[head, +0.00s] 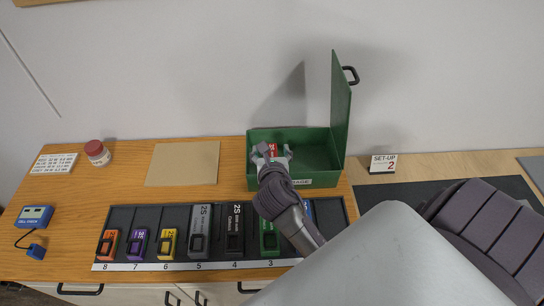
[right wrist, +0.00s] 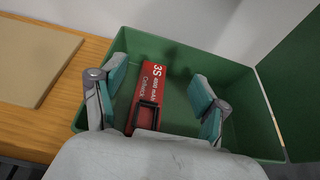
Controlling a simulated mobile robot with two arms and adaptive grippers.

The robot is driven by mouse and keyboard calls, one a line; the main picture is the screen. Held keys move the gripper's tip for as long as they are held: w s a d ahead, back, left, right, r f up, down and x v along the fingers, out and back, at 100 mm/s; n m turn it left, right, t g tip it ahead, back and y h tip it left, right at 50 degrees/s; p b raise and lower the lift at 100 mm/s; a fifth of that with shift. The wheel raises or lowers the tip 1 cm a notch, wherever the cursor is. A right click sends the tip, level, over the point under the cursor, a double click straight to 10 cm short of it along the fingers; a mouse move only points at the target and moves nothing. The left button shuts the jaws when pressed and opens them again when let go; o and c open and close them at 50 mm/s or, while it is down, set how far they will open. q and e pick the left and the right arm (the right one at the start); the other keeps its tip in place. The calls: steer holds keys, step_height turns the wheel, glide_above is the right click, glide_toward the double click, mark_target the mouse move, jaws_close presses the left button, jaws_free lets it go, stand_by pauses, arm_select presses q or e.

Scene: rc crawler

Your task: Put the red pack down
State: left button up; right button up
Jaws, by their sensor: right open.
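The red pack (right wrist: 151,88), marked 3S, lies inside the green box (right wrist: 240,78), on its left side as seen in the right wrist view. In the head view a small part of the pack (head: 272,148) shows between the fingers. My right gripper (right wrist: 158,90) is open, with one finger on each side of the pack and a gap to both. In the head view my right gripper (head: 272,158) reaches into the green box (head: 322,180), whose lid (head: 341,110) stands open. My left gripper is not in view.
A black rack (head: 120,217) of several coloured packs stands in front of the box. A tan mat (head: 183,163) lies left of the box. A red-lidded jar (head: 97,152), a blue device (head: 35,215) and a SET-UP 2 sign (head: 383,164) stand further out.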

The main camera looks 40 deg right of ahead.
steer(key=v, duration=0.8)
steer(key=shift+s+b, duration=0.2)
steer(key=shift+b, duration=0.15)
steer(key=shift+a, duration=0.1)
